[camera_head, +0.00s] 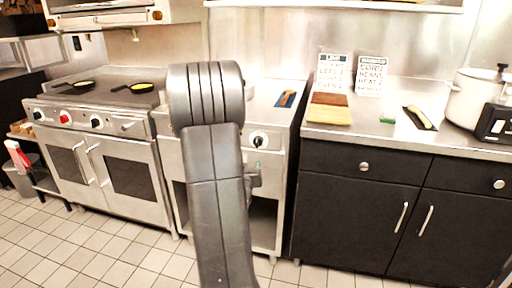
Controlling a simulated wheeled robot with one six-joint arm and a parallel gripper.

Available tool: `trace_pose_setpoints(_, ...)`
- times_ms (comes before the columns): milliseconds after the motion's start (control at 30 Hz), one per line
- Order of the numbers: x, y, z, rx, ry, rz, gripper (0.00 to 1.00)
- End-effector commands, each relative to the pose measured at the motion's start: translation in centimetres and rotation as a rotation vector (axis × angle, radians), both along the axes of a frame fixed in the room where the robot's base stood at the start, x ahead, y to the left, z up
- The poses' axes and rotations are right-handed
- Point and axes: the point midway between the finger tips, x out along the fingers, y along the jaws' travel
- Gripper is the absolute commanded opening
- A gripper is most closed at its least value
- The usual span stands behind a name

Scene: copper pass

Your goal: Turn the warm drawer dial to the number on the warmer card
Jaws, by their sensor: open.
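A dial (258,140) with a dark pointer on a pale round plate sits on the front of the steel middle unit (284,150), just right of my arm. Its setting is too small to read. Two white printed cards stand against the back wall on the right counter: a left card (333,70) and a right card (371,75). The right card's heading looks like "WARMER", but I cannot make out a number. My grey arm rises in front of the middle unit and hides much of its left front. My gripper cannot be made out; the arm hides that area.
A range (90,115) with knobs and two pans stands left. The right counter (400,140) holds a wooden board (330,114), a green item (387,119), a dark tool (420,118) and a pot (476,98). Dark cabinets (350,215) stand below. Tiled floor (100,255) is open at left.

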Motion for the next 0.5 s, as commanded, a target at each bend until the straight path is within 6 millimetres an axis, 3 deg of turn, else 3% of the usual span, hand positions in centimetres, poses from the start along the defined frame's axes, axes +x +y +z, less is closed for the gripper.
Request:
trace_pose_setpoints(200, 1.9, -0.9, 0.2, -0.043, -0.125, -0.086, 0.58)
trace_pose_setpoints(367, 2.9, -1.3, 0.3, -0.048, -0.139, -0.097, 0.58)
trace_pose_setpoints(500, 5.0, -2.0, 0.3, -0.048, -0.138, -0.097, 0.58)
